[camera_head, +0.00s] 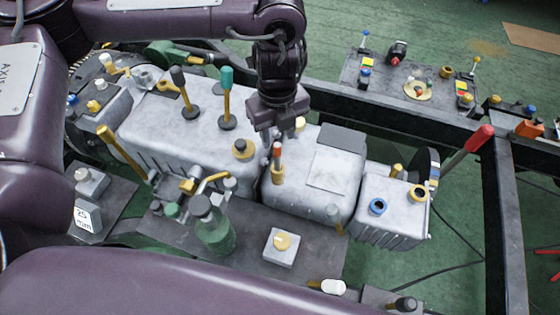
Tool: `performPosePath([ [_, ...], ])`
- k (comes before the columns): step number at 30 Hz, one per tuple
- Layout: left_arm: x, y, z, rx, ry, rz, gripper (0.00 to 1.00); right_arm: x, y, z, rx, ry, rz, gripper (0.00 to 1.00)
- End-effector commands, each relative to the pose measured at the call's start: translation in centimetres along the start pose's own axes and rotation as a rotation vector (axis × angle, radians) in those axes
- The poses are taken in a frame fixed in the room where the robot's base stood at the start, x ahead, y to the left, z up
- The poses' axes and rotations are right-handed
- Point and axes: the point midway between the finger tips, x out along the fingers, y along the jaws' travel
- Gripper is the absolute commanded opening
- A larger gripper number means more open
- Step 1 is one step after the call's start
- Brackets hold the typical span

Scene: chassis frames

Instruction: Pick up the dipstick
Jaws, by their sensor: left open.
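What looks like the dipstick (277,152) has an orange-red top. It stands upright in a yellow collar (278,175) at the near side of the grey gearbox-like casing (315,185). My left gripper (278,138) points down just above and around the dipstick's top. It is open, and I cannot tell whether a finger touches the dipstick. The fingers partly hide the upper end. My right gripper is not in view.
Levers with black (179,78) and teal (226,78) knobs rise from the casing left of the gripper. A yellow cap (243,149) sits close by. A green bottle (215,232) stands in front. A red-handled lever (478,139) leans at right beside the black frame rail (400,118).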

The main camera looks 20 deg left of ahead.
Motion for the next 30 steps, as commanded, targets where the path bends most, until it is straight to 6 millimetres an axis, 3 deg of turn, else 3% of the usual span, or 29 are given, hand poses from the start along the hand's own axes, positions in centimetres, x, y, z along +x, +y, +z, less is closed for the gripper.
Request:
performPosePath([
  [18, 6.8, -0.4, 1.0, -0.001, 0.003, 0.001, 0.41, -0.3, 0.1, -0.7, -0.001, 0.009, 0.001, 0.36],
  [28, 7.3, -0.4, 1.0, 0.001, 0.0, 0.0, 0.41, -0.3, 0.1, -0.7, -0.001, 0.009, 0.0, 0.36],
  [30, 7.3, -0.4, 1.0, 0.001, 0.0, 0.0, 0.33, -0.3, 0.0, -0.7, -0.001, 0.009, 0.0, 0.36],
])
